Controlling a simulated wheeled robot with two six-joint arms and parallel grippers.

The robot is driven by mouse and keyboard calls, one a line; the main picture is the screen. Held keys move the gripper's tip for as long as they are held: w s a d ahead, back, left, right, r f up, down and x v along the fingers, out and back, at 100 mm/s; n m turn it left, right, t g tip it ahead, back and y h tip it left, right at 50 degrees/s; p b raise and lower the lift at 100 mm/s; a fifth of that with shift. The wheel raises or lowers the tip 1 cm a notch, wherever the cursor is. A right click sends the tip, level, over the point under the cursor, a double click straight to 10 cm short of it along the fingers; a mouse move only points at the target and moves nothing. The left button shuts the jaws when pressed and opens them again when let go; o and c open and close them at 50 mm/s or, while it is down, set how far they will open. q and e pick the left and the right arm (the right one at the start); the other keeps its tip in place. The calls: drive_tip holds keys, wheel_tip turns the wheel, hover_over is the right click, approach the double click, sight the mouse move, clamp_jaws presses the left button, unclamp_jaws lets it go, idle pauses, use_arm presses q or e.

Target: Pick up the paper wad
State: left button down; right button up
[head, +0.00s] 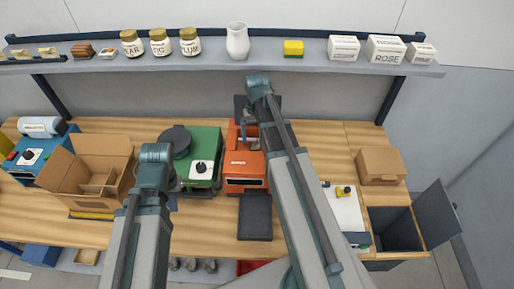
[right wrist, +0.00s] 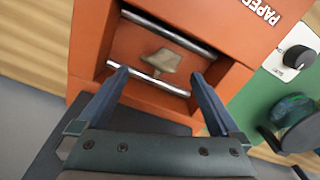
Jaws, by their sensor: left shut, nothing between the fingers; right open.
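The paper wad (right wrist: 162,61) is a small crumpled grey-brown lump in the right wrist view. It sits in the opening of the orange machine (right wrist: 88,45), between two shiny metal rollers. My right gripper (right wrist: 160,76) is open, with one finger on each side of the opening's near part. The wad lies ahead between the fingertips, not gripped. In the head view my right gripper (head: 248,141) is over the orange machine (head: 245,181), and I cannot make out the wad there. My left gripper (head: 173,186) is shut and empty beside the green machine, partly hidden by my arm.
The green machine (head: 203,160) stands directly left of the orange one. A dark pad (head: 255,218) lies in front of the orange machine. An open cardboard box (head: 68,175) is at left, a closed box (head: 380,165) and open dark bin (head: 396,232) at right. A shelf (head: 330,62) runs above.

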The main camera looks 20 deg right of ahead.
sight(257, 141)
wheel_tip(257, 141, down, 4)
drive_tip(key=b, duration=0.3)
drive_tip(key=shift+s+r, duration=0.1)
drive_tip(key=shift+s, duration=0.05)
drive_tip(key=shift+r, duration=0.1)
drive_tip(key=c, duration=1.2)
drive_tip(key=shift+o, duration=0.2)
drive_tip(key=shift+r, duration=0.1)
wheel_tip(257, 141, up, 10)
drive_tip(key=p, duration=1)
